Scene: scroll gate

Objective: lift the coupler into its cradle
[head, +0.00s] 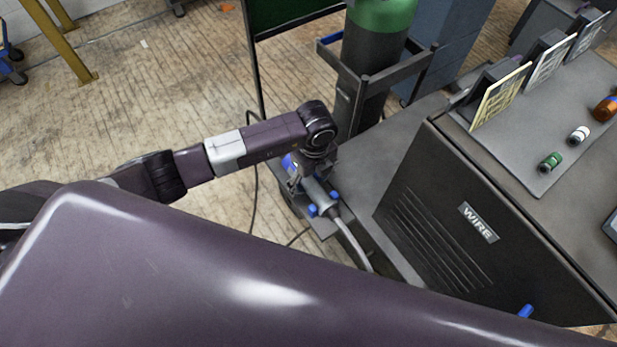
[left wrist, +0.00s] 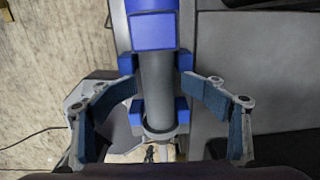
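The coupler (left wrist: 158,88) is a grey cylinder with a blue band at one end. In the head view the coupler (head: 317,190) lies at the low grey ledge beside the dark cabinet, with a grey cable running from it to the lower right. Blue blocks (left wrist: 182,111) flank it in the left wrist view and look like the cradle's; I cannot tell whether it rests on them. In the head view the left gripper (head: 312,178) partly covers the coupler. My right gripper is out of view.
A dark cabinet marked WIRE (head: 425,225) stands right of the coupler. A green-topped gas cylinder (head: 372,50) stands behind in a metal holder (head: 392,73). A dark cable (head: 256,190) hangs left of the ledge.

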